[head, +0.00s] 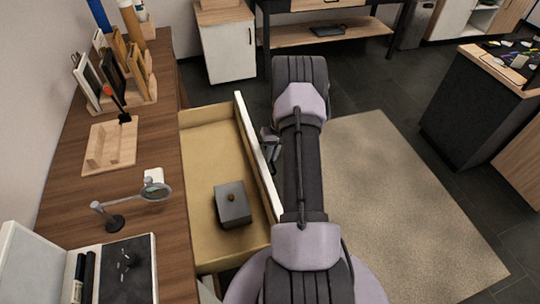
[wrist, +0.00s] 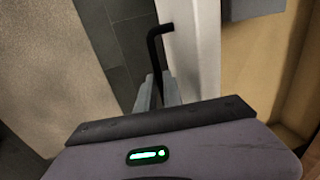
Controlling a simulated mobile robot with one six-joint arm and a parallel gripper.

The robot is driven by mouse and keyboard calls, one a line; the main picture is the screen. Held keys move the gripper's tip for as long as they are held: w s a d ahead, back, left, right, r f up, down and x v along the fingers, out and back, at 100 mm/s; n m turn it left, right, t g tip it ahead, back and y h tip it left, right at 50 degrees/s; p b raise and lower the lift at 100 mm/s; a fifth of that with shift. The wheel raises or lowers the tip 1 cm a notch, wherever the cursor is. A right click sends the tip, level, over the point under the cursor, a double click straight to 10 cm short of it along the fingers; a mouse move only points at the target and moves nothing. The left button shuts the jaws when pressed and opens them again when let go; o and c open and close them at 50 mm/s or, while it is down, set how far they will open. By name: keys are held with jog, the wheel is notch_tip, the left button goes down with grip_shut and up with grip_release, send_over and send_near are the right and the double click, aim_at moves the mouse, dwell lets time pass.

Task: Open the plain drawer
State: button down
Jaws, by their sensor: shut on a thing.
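The plain drawer (head: 207,150) stands pulled out from under the wooden desk, with its tan inside showing. Its white front (head: 254,150) is seen from above. In the wrist view a black bar handle (wrist: 153,48) sticks out from the white drawer front (wrist: 190,55). My gripper (wrist: 157,90) is shut on this handle. In the head view my gripper (head: 270,143) is at the outer side of the front, partly hidden by my arm.
The wooden desk (head: 165,120) holds a stand with several framed boards, a wooden block (head: 110,148), a magnifier (head: 152,192) and an open case (head: 125,270). A beige rug (head: 400,200) lies on the dark floor to the right. A dark cabinet (head: 470,115) stands at the far right.

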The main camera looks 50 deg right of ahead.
jog(key=c, duration=1.5)
grip_release()
jog(key=d+r+p, duration=0.1)
jog(key=r+p, duration=0.1)
jog(key=r, duration=0.3)
jog(key=s+r+p, duration=0.1)
jog(key=r+p, duration=0.1)
jog(key=r, duration=0.4)
jog(key=d+r+p, duration=0.1)
jog(key=r+p, duration=0.1)
jog(key=r, duration=0.4)
jog(key=shift+s+d+r, duration=0.1)
jog(key=shift+s+d, duration=0.25)
